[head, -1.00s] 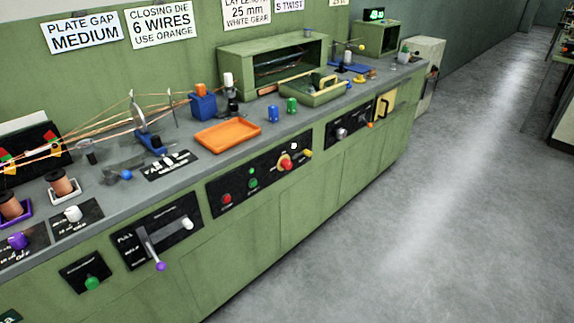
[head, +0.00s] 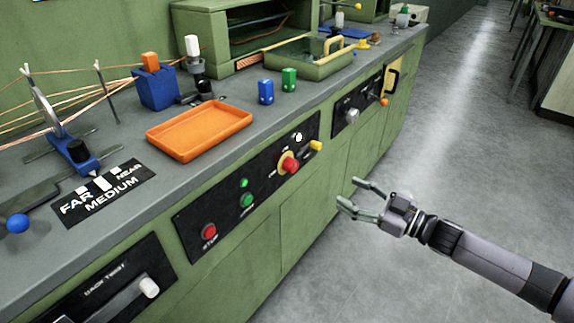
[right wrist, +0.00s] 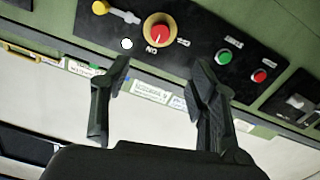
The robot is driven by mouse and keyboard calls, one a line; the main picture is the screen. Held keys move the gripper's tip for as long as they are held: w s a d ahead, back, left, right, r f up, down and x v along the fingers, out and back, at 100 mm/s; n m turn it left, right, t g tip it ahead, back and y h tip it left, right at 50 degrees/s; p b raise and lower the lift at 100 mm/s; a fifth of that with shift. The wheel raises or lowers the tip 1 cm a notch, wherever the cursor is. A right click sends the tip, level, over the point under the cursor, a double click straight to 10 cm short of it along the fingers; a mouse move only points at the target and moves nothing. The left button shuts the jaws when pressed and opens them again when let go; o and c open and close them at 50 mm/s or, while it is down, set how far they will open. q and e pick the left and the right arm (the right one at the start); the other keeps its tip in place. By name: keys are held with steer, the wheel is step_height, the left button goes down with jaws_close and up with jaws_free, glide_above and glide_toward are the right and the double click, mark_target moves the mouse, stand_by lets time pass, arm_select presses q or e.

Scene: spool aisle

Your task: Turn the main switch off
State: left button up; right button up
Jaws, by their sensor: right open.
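A red rotary knob on a yellow round plate (head: 290,165) sits on the black panel (head: 189,220) on the green bench front. It also shows in the right wrist view (right wrist: 159,31), with an ON label beside it, and looks like the main switch. My right gripper (head: 350,192) is open and empty, in front of the bench and to the right of the knob. In the right wrist view its two fingers (right wrist: 160,72) are spread below the knob, apart from it. My left gripper is not in view.
Beside the knob are a white lamp (head: 299,137) and a yellow-ended lever (head: 316,146). A green button (head: 246,199) and a red button (head: 209,231) are further left. An orange tray (head: 199,150) lies on the bench top. The floor to the right is clear.

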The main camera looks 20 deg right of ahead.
mark_target(295, 166)
steer(key=b+x, duration=0.1)
steer(key=x, duration=1.5)
steer(key=shift+r+b, duration=0.15)
steer(key=shift+b, duration=0.15)
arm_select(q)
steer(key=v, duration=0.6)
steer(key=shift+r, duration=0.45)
arm_select(e)
steer(key=shift+w+a, duration=0.4)
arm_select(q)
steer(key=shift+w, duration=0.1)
arm_select(e)
steer(key=shift+c, duration=0.3)
steer(key=c, duration=1.1)
